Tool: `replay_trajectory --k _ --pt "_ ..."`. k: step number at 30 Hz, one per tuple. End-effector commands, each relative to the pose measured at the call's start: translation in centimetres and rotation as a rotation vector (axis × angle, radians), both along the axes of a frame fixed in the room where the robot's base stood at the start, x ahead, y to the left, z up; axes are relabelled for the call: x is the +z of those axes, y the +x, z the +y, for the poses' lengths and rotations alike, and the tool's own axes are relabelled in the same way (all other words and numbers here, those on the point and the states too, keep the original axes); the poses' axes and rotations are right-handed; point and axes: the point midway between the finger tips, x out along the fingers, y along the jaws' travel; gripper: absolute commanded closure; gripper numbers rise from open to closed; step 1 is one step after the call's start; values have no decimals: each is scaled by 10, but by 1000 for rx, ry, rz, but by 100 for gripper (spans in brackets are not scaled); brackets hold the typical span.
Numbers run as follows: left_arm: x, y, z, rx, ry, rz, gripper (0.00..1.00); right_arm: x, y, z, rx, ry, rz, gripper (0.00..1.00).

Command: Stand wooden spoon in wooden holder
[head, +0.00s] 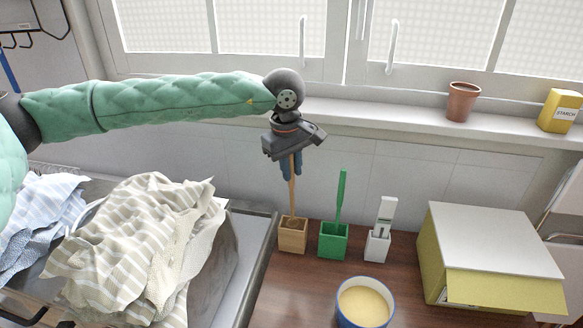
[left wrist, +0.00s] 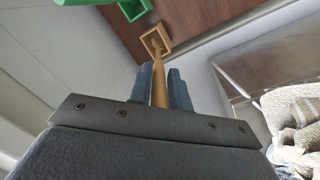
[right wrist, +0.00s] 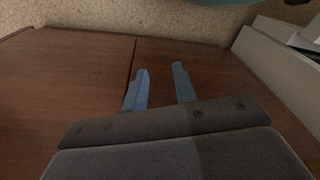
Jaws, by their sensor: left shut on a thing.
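My left gripper (head: 291,172) is shut on the handle of the wooden spoon (head: 292,196), which hangs nearly upright with its broad end down. The spoon's lower end is at the mouth of the square wooden holder (head: 292,242) on the brown table; how deep it reaches is hard to tell. In the left wrist view the spoon (left wrist: 159,88) runs from between the fingers (left wrist: 160,85) to the wooden holder (left wrist: 148,42). My right gripper (right wrist: 158,85) is open and empty above a brown wooden surface in the right wrist view; the head view does not show it.
A green holder (head: 333,242) with a green utensil (head: 341,195) and a white holder (head: 377,247) stand right of the wooden one. A blue-rimmed bowl (head: 364,304) and yellow-white box (head: 492,258) share the table (head: 290,300). Striped laundry (head: 140,240) lies left.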

Motion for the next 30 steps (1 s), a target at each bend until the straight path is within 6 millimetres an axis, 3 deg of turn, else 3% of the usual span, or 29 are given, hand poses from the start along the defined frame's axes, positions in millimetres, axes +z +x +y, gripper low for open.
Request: replay_trajectory --k 13,23,30 --pt "-8 0 0 0 0 0 100 23 12 1 0 1 -2 72" --pt "-13 0 0 0 0 0 100 36 1 -4 4 -4 20 72" --pt "-15 0 0 0 0 0 100 49 12 5 0 6 12 72"
